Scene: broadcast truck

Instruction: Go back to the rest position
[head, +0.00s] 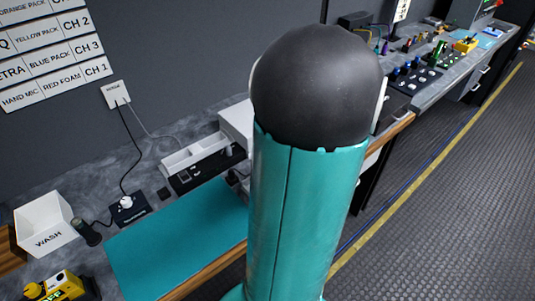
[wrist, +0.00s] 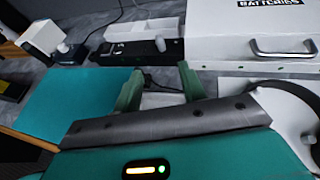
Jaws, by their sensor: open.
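My gripper (wrist: 160,83) shows in the wrist view with its two green fingers spread apart and nothing between them. It is over the grey worktop, right of the teal mat (wrist: 70,103). In the head view my own teal arm link with a black rounded cap fills the middle and hides the gripper. The teal mat (head: 165,250) lies bare on the bench in the head view.
A white WASH bin (head: 46,226), a dark microphone (head: 86,232) and a yellow device (head: 60,286) stand at lower left. A white BATTERIES case (wrist: 250,38) stands behind the gripper. A white divided tray (head: 195,152) sits near the wall. The floor at right is clear.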

